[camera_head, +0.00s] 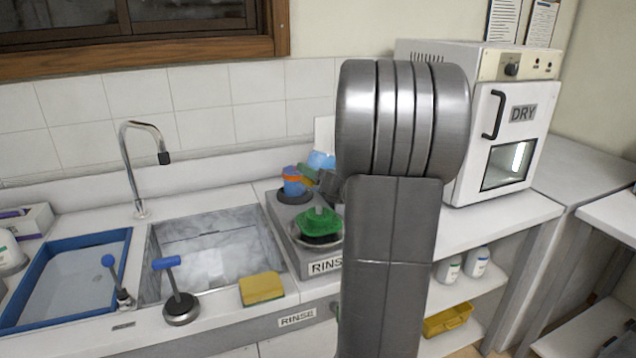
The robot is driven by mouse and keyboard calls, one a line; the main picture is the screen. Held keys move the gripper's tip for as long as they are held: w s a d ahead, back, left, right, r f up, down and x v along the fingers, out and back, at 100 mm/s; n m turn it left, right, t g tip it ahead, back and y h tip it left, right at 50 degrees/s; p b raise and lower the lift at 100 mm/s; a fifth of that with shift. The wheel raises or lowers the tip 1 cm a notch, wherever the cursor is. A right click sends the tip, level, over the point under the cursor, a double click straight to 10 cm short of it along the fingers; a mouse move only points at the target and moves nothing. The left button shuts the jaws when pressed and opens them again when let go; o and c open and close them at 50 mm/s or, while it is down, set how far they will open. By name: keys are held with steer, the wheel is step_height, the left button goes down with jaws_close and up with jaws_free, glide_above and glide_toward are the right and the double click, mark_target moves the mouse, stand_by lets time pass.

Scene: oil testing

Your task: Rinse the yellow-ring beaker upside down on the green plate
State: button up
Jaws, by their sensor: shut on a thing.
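A blue beaker (294,188) with an orange-yellow ring shows at the rear of the grey rinse unit, over or on its dark rear spot. I cannot tell whether it touches the unit. My gripper (308,174) reaches in from the right and appears shut on this beaker; my arm hides much of the gripper. The green plate (318,222) sits on the front spot of the rinse unit (304,248), in front of the beaker, inside a round metallic rim. No beaker shows on the green plate. Its right edge lies close to my arm.
A light-blue object (321,160) is behind the gripper, partly hidden. Left are a sink (215,245) with a curved faucet (140,165), blue-handled levers (178,295), a yellow sponge (262,289) and a blue tray (70,320). A DRY oven (500,130) stands right.

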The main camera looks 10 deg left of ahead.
mark_target(318, 193)
steer(key=shift+f+n+b, duration=0.15)
steer(key=shift+n+b, duration=0.9)
steer(key=shift+b, duration=1.25)
steer(key=shift+f+n+b, duration=0.15)
steer(key=shift+n+b, duration=0.9)
steer(key=shift+b, duration=1.25)
step_height(318, 193, down, 6)
steer(key=b, duration=0.7)
steer(key=shift+r, duration=0.2)
steer(key=shift+o, duration=1.3)
steer(key=shift+c, duration=1.1)
steer(key=shift+b, duration=0.3)
